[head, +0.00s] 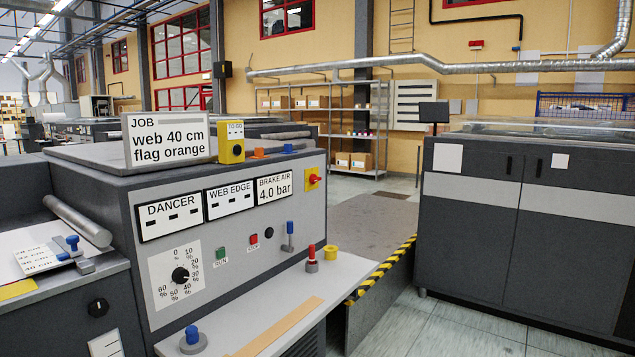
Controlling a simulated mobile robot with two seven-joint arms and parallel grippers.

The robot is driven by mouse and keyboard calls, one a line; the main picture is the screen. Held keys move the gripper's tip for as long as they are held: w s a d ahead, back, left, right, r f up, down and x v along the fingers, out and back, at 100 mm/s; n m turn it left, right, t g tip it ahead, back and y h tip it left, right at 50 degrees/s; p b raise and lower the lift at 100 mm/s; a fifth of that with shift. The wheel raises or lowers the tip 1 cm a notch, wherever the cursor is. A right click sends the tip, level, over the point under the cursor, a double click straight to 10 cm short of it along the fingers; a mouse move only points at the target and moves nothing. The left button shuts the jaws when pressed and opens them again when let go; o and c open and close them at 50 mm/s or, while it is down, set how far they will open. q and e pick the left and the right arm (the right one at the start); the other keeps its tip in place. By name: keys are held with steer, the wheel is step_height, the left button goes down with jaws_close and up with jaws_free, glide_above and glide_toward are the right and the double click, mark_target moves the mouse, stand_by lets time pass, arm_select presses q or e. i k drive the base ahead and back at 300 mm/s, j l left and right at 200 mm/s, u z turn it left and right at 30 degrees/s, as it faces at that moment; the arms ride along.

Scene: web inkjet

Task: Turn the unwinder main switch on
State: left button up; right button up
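A red rotary switch on a yellow plate (313,179) sits at the upper right of the grey unwinder panel (215,240), right of the "BRAKE AIR 4.0 bar" display (274,188). It looks like the main switch; its handle is too small to read its position surely. The "DANCER" display (170,216) and "WEB EDGE" display (230,199) show only dashes. Below are a black percent dial (180,275), a green RUN button (221,254), a red stop button (254,241) and a black knob (269,234). Neither of my grippers is in view.
A striped yellow-black edge (380,270) borders a ramp. A dark cabinet (520,230) stands right; tiled floor lies between.

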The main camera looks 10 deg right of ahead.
mark_target(312, 180)
steer(key=z, duration=0.45)
steer(key=i+l+u, duration=0.1)
steer(key=u, duration=0.25)
steer(key=i+l+u, duration=0.2)
steer(key=u, duration=0.15)
steer(key=i+l+u, duration=0.25)
steer(key=l, duration=0.3)
steer(key=i+l+u, duration=0.1)
steer(key=l, duration=0.2)
steer(key=i+l, duration=0.15)
steer(key=l, duration=0.2)
steer(key=i+l, duration=0.15)
steer(key=l, duration=0.2)
steer(key=i+l+u, duration=0.1)
steer(key=l, duration=0.25)
steer(key=i+l, duration=0.2)
steer(key=l, duration=0.2)
steer(key=i+l, duration=0.15)
steer(key=l, duration=0.2)
steer(key=u, duration=0.05)
